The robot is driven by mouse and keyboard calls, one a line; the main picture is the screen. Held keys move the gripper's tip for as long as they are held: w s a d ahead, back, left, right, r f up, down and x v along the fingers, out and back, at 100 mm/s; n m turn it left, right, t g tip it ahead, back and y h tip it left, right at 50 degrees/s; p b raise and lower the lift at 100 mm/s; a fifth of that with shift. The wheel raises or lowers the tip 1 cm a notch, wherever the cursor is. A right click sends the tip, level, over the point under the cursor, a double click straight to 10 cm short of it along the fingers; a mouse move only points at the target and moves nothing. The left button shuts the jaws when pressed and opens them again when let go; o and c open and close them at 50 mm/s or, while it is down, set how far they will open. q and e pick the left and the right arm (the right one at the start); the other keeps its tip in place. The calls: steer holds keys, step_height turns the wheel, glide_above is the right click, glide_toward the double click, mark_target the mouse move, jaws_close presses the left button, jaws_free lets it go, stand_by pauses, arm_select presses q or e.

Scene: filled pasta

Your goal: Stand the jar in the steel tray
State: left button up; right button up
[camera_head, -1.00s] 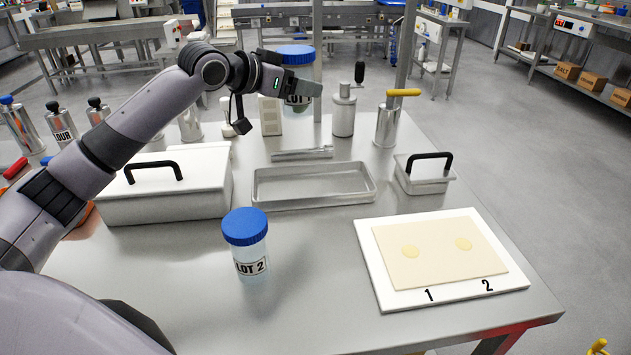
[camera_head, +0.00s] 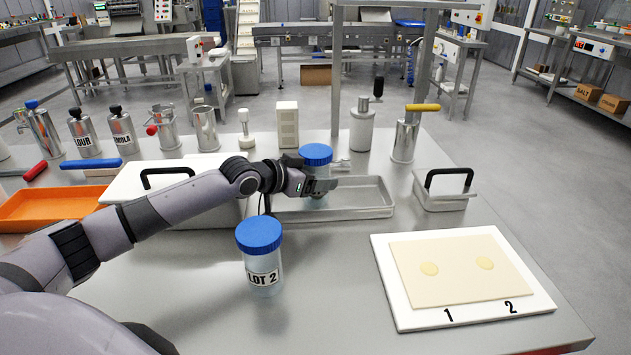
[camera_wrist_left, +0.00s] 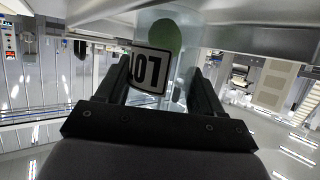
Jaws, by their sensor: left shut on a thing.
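A clear jar with a blue lid (camera_head: 316,154) is held upright in my left gripper (camera_head: 322,187), over the steel tray (camera_head: 365,210). In the left wrist view the jar (camera_wrist_left: 185,40) sits between the two dark fingers, with a green patch and an upside-down label reading LOT. The jar's bottom is hidden behind the gripper in the head view, so I cannot tell whether it touches the tray floor. A second blue-lidded jar, marked LOT 2 (camera_head: 261,262), stands on the table in front of the tray. My right gripper is out of view.
A white lidded box (camera_head: 125,185) is left of the tray, partly behind my left arm. A small lidded container (camera_head: 440,195) stands to the right. A white board (camera_head: 400,320) with a pasta sheet (camera_head: 455,285) lies front right. Steel canisters (camera_head: 361,125) stand behind.

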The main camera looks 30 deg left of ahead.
arm_select(q)
steer(key=shift+f, duration=0.3)
steer(key=shift+f, duration=0.1)
steer(key=o, duration=1.1)
steer(key=shift+f, duration=0.1)
steer(key=shift+o, duration=0.2)
